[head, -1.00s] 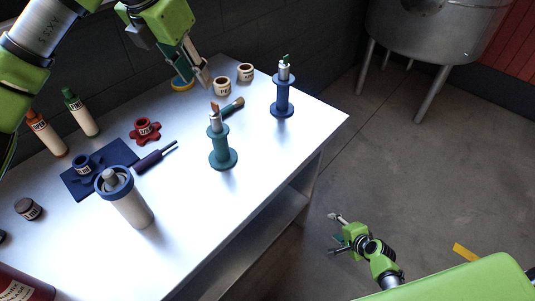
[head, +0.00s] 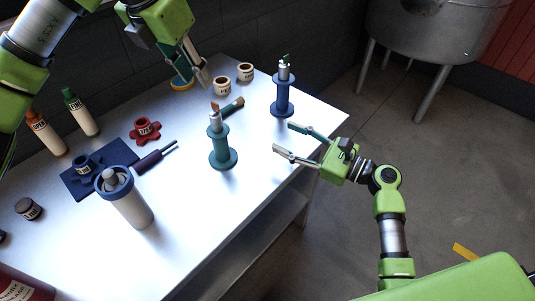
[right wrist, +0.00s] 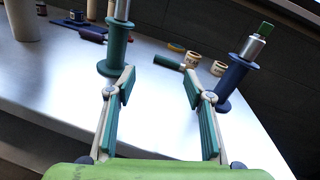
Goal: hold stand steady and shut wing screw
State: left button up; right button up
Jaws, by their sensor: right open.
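A teal spool-shaped stand (head: 220,146) stands upright mid-table with a metal fitting and a copper-coloured piece (head: 214,107) on top. A blue stand (head: 282,97) farther back has a metal fitting and a small green piece (head: 286,58) on top. I cannot tell which piece is the wing screw. My right gripper (head: 283,137) is open and empty, pointing in over the table edge. In the right wrist view its fingers (right wrist: 158,80) point between the teal stand (right wrist: 115,48) and the blue stand (right wrist: 231,76), seemingly touching neither. My left gripper (head: 194,82) is at the table's back edge; its grip is unclear.
A yellow ring (head: 182,85) lies below my left fingers. Two cream labelled cups (head: 222,86) and a teal-handled brush (head: 232,107) are behind the teal stand. The front right tabletop is clear.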

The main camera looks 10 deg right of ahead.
aim_at(227, 143)
jog(key=s+a, duration=0.1)
jog(key=a, duration=0.1)
jog(key=s+a+g+y, duration=0.1)
jog(key=a, duration=0.1)
jog(key=a+g+y, duration=0.1)
jog(key=a, duration=0.1)
jog(key=shift+s+a+f, duration=0.1)
jog(key=shift+s+f, duration=0.3)
jog(key=shift+a+g, duration=0.35)
jog(key=shift+g, duration=0.05)
jog(key=x, duration=1.3)
jog(key=shift+w+a, duration=0.1)
jog(key=shift+a, duration=0.1)
grip_shut()
